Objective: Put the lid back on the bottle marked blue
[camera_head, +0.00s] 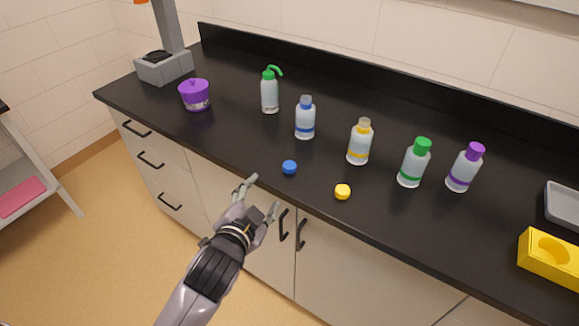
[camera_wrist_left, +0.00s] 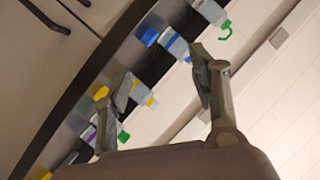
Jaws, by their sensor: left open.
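The bottle marked blue (camera_head: 305,118) stands upright on the dark counter, with a blue band and no lid on its neck. It also shows in the left wrist view (camera_wrist_left: 176,46). The small blue lid (camera_head: 289,167) lies on the counter in front of it, near the front edge, and shows in the left wrist view (camera_wrist_left: 149,37). My left gripper (camera_head: 262,196) is open and empty, in front of the counter edge, short of the lid and a little left of it. Its two fingers are apart in the left wrist view (camera_wrist_left: 162,72). My right gripper is out of view.
An uncapped yellow-banded bottle (camera_head: 359,143) and a yellow lid (camera_head: 342,191) are to the right. Beyond stand capped green (camera_head: 414,163) and purple (camera_head: 464,168) bottles. A green-topped spout bottle (camera_head: 270,92) and purple container (camera_head: 195,95) are left. A yellow block (camera_head: 549,258) is far right.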

